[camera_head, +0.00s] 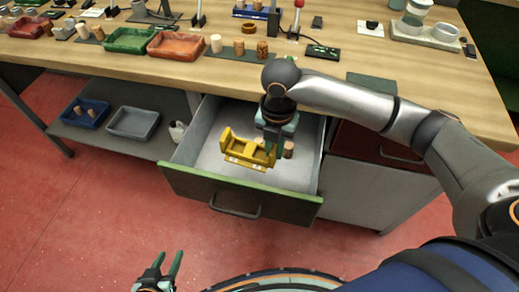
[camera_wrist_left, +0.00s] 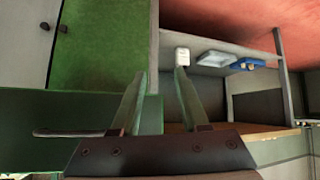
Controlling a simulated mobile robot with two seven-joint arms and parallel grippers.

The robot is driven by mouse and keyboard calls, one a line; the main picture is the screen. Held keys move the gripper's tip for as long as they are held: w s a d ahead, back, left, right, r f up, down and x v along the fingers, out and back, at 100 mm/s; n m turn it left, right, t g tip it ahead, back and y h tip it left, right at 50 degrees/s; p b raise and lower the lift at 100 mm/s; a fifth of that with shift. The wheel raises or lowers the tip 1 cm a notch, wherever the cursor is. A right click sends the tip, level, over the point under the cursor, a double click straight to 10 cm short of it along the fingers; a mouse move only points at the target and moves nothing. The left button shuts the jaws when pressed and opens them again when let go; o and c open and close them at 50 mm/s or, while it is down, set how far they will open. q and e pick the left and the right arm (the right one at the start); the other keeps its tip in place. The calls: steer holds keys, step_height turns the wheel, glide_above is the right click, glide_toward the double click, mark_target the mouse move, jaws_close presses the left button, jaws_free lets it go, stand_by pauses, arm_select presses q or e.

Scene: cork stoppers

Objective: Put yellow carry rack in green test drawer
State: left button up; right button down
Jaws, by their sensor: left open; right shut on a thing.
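The green-fronted drawer (camera_head: 240,196) is pulled open below the workbench in the head view. The yellow carry rack (camera_head: 248,150) is inside the drawer's outline, near its middle; I cannot tell whether it touches the drawer floor. My right gripper (camera_head: 271,148) reaches down into the drawer and is shut on the right end of the rack, hiding part of it. A cork stopper (camera_head: 289,149) shows just right of the gripper. My left gripper (camera_head: 167,270) is open and empty, low in front of the drawer. Its open fingers also show in the left wrist view (camera_wrist_left: 160,95).
The workbench (camera_head: 350,60) above holds green and red trays, several corks and tools. A shelf (camera_head: 95,133) left of the drawer carries a blue tray (camera_head: 86,112) and a grey tray (camera_head: 133,122). A red-fronted drawer (camera_head: 375,146) stands at the right.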

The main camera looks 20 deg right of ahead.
steer(key=shift+f+n, duration=0.5)
steer(key=shift+f, duration=0.05)
step_height(320, 180, down, 5)
steer(key=shift+r+b, duration=0.1)
steer(key=shift+b, duration=0.5)
step_height(320, 180, down, 5)
steer(key=shift+r+b, duration=0.2)
steer(key=shift+b, duration=0.3)
arm_select(q)
steer(key=shift+w+d+f, duration=0.3)
steer(key=shift+d+f, duration=0.25)
steer(key=shift+f, duration=0.05)
arm_select(e)
steer(key=shift+f, duration=0.1)
steer(key=shift+f, duration=0.15)
steer(key=c, duration=0.8)
jaws_free()
steer(key=shift+c, duration=0.2)
arm_select(q)
steer(key=shift+s+f, duration=0.1)
steer(key=shift+s, duration=0.1)
